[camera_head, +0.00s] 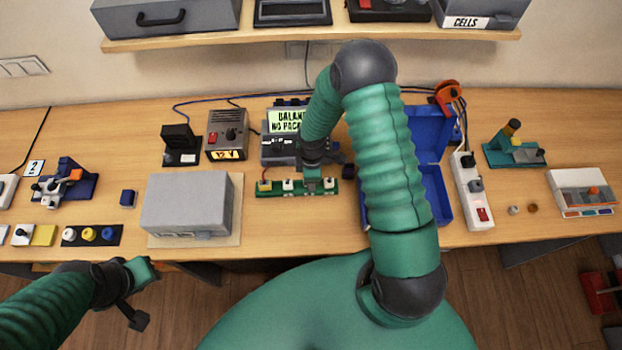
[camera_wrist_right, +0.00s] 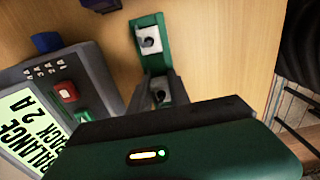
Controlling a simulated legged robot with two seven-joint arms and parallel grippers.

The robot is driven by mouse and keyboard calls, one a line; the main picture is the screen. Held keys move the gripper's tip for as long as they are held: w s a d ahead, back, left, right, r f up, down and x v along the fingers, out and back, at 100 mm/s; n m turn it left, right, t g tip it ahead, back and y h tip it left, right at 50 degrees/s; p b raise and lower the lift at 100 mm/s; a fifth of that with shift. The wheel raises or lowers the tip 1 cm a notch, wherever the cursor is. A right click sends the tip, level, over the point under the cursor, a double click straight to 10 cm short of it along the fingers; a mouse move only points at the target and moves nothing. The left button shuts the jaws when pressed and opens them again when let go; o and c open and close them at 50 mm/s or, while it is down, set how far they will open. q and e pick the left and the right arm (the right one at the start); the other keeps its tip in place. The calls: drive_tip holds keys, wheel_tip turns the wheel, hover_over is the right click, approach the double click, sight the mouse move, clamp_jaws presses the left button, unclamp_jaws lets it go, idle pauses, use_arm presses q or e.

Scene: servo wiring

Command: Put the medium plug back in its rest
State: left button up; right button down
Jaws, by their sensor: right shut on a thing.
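A green strip (camera_head: 274,190) lies in front of the grey tester, with pale sockets or rests along it. In the right wrist view the strip's end (camera_wrist_right: 147,22) shows with a pale block (camera_wrist_right: 150,40) that has a dark hole. My right gripper (camera_head: 311,182) points down at the strip's right half. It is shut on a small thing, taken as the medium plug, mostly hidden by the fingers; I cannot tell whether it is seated. The fingers (camera_wrist_right: 161,92) also show at the strip in the wrist view. My left gripper (camera_head: 142,285) is off the table's front edge; its jaws are unclear.
The tester (camera_head: 279,152) stands right behind the strip. A grey box (camera_head: 186,204) on a board is to the left. A blue open case (camera_head: 437,190) is to the right, partly behind my right arm. A power strip (camera_head: 471,188) stands beyond it.

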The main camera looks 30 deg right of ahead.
drive_tip(key=shift+f, duration=0.4)
drive_tip(key=c, duration=1.1)
unclamp_jaws()
drive_tip(key=shift+c, duration=0.2)
drive_tip(key=shift+r, duration=0.1)
wheel_tip(320, 180, up, 17)
drive_tip(key=b, duration=0.2)
drive_tip(key=shift+f, duration=0.2)
drive_tip(key=shift+d, duration=0.1)
